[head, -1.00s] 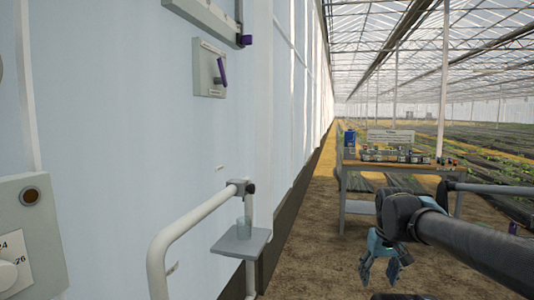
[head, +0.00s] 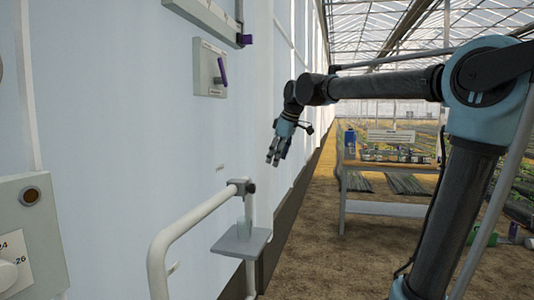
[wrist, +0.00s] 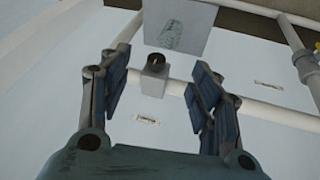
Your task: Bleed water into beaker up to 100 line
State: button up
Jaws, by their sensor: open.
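A clear beaker (head: 244,229) stands on a small grey shelf (head: 228,245) at the wall. Its fill level is too small to read. A grey panel with a purple lever (head: 222,72) is higher on the wall. My gripper (head: 275,156) is open and empty, in front of the wall, above and right of the fitting in the head view. In the wrist view the fitting (wrist: 154,68) shows between the open fingers (wrist: 160,80), with the shelf (wrist: 206,22) and beaker (wrist: 171,35) beyond.
A grey box with a dial (head: 10,270) is at the lower left. Another wall box with a purple part (head: 244,40) is at the top. A table (head: 385,208) with a blue can (head: 350,141) and small items stands at the right. Ground right of the shelf is clear.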

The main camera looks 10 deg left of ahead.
jog(key=a+r+n, duration=0.1)
jog(key=a+r, duration=0.1)
jog(key=a, duration=0.2)
send_near(254, 187)
jog(key=x, duration=0.9)
jog(key=shift+w+f, duration=0.2)
jog(key=shift+w, duration=0.1)
jog(key=shift+c, duration=0.4)
jog(key=c, duration=1)
